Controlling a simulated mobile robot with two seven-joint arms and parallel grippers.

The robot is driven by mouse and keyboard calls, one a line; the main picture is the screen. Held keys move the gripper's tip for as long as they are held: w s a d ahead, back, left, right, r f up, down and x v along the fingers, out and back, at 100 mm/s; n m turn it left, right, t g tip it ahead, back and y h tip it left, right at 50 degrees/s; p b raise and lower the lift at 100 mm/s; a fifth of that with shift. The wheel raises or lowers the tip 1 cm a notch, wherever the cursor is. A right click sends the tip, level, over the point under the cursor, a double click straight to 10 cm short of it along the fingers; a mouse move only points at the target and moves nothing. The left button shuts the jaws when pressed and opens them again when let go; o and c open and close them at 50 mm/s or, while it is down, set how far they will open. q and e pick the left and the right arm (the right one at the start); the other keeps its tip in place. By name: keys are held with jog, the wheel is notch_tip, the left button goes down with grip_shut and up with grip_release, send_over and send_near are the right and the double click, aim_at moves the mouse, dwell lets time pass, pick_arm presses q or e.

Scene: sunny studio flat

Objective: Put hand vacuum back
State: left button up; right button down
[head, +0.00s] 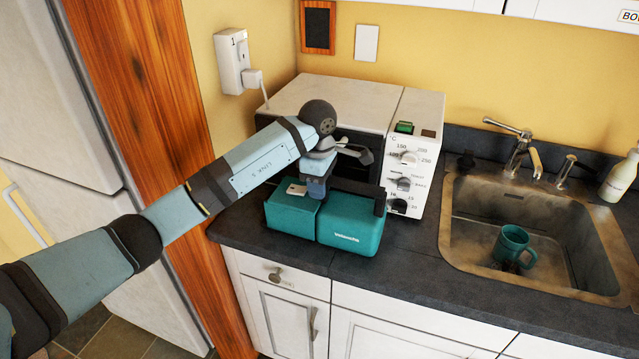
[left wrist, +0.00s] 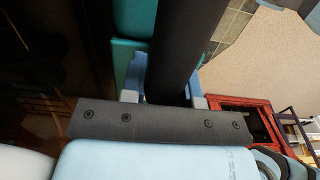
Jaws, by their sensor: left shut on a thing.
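The hand vacuum (head: 350,224) is a teal body in two blocks with a dark bar handle, in front of the white oven on the dark counter. I cannot tell whether it rests on the counter or hangs just above it. My left gripper (head: 317,187) comes down from above and is shut on its handle. In the left wrist view the dark handle (left wrist: 182,45) runs between the two fingers of the gripper (left wrist: 165,98), with teal body (left wrist: 132,25) beside it. My right gripper is not in view.
A white wall unit (head: 231,60) with a plug and cord is at the left. The white oven (head: 417,130) stands behind the vacuum. A sink (head: 462,250) with a teal mug (head: 512,245) is at the right. Counter between vacuum and sink (head: 415,255) is clear. A wooden panel (head: 150,80) stands left.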

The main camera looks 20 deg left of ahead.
pick_arm(q)
jog(key=shift+r, duration=0.1)
jog(key=o, duration=1)
jog(key=shift+c, duration=0.2)
jog(key=shift+s, duration=0.1)
jog(key=shift+r, duration=0.2)
notch_tip(320, 180, up, 12)
jog(key=shift+a+f+b, duration=0.15)
jog(key=shift+f+b, duration=0.1)
jog(key=shift+b, duration=0.5)
